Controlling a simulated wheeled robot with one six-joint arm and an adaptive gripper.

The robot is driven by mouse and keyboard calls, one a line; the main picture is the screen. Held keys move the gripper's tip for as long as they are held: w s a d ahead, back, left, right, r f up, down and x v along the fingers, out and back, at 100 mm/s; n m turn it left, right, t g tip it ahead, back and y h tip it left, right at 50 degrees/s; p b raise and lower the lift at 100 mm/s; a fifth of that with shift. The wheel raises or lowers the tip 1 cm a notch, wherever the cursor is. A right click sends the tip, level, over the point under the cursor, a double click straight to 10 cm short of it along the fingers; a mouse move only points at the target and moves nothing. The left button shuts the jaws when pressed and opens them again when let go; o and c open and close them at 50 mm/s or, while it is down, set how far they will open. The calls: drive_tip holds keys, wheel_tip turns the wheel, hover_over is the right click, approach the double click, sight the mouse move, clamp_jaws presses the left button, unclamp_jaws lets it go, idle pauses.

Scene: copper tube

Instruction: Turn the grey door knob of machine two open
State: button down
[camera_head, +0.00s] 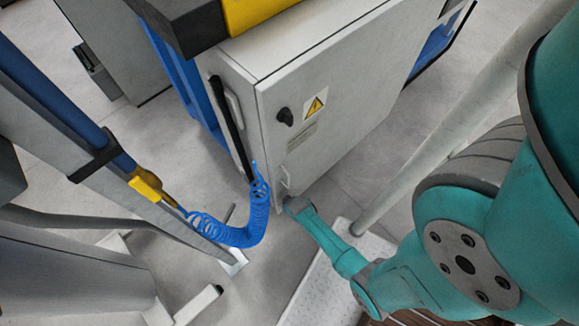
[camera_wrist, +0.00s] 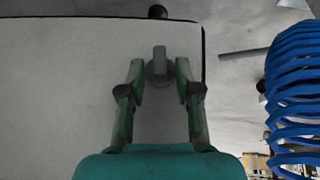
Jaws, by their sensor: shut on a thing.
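The grey door knob (camera_wrist: 159,58) shows in the middle of the wrist view, on a pale grey panel (camera_wrist: 60,90) near its right edge. Its raised grip stands upright in the picture. My gripper (camera_wrist: 160,75) has one green finger on each side of the knob and is shut on it. In the head view, my gripper (camera_head: 293,204) reaches the lower front corner of the pale grey cabinet (camera_head: 350,70). The grey knob cannot be made out there.
A black rotary switch (camera_head: 285,116) and a yellow warning label (camera_head: 315,106) are on the cabinet above my gripper. A coiled blue hose (camera_head: 258,215) hangs close to the left of my gripper; it also fills the right of the wrist view (camera_wrist: 292,90).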

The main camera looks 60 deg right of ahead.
drive_tip(key=shift+d, duration=0.15)
drive_tip(key=shift+s+d+y, duration=0.1)
drive_tip(key=shift+y, duration=0.6)
drive_tip(key=c, duration=1.2)
unclamp_jaws()
drive_tip(key=shift+o, duration=0.2)
drive_tip(key=shift+t, duration=0.3)
drive_tip(key=v, duration=1.2)
